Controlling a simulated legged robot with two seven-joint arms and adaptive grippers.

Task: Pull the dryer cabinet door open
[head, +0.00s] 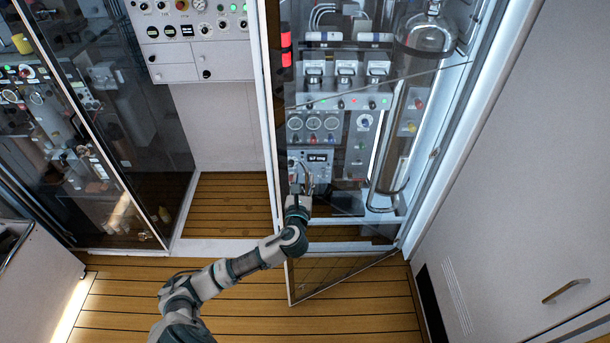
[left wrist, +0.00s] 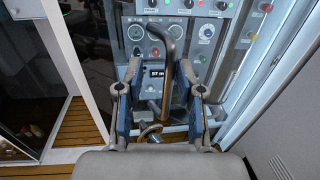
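The dryer cabinet's glass door (head: 333,279) has a pale frame and stands ajar in the head view. Its lower left corner sticks out over the wooden floor, and its right side meets the cabinet (head: 408,222). A dark curved door handle (left wrist: 169,70) shows in the left wrist view. My left gripper (head: 299,180) is at the door's left side in the head view. In the left wrist view my left gripper (left wrist: 160,92) is open, its blue-padded fingers on either side of the handle with gaps visible. Contact cannot be made out. My right gripper is not in view.
A white cabinet wall (head: 520,190) with a small handle stands at the right. Another glass-fronted cabinet (head: 100,130) is at the left, and a control panel (head: 195,50) is at the back. The wooden floor (head: 250,310) before the door is clear apart from my arm.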

